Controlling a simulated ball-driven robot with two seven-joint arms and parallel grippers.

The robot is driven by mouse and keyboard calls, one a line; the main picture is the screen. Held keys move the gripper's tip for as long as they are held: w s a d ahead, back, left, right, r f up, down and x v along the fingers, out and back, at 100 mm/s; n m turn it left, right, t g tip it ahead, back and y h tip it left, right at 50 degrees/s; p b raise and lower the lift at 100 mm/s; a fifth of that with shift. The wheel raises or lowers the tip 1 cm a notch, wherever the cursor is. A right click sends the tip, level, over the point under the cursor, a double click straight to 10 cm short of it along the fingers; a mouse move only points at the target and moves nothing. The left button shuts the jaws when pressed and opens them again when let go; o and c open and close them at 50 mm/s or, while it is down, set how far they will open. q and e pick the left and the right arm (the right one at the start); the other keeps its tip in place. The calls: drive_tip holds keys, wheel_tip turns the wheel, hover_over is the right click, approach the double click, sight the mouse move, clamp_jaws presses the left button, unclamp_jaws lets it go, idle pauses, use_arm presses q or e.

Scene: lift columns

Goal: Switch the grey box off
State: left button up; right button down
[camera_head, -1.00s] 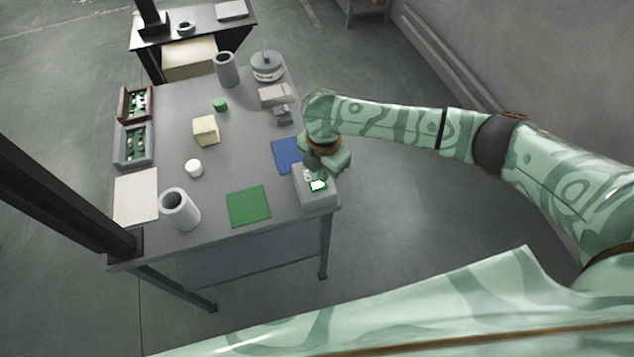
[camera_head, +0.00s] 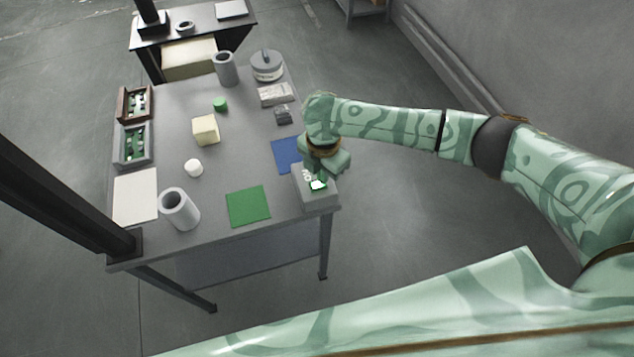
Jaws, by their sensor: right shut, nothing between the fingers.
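The grey box (camera_head: 318,201) sits at the near right corner of the grey table. A small lit patch with a green edge and white middle shows on its top, and small pale marks lie beside it. My right gripper (camera_head: 319,180) points down over the top of the box, shut and empty. Its fingertips are at or just above the lit patch; I cannot tell whether they touch. The gripper hides part of the box top and any switch under it. My left gripper is not in view.
A blue mat (camera_head: 286,155) lies just behind the box and a green mat (camera_head: 248,206) to its left. A grey cylinder (camera_head: 179,208), white disc (camera_head: 193,168) and cream block (camera_head: 205,130) stand further left. A dark post (camera_head: 60,195) crosses the left side.

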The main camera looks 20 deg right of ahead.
drive_tip(key=shift+f, duration=0.5)
wheel_tip(320, 180, up, 7)
drive_tip(key=p, duration=0.7)
drive_tip(key=shift+p, duration=0.35)
idle(0.4)
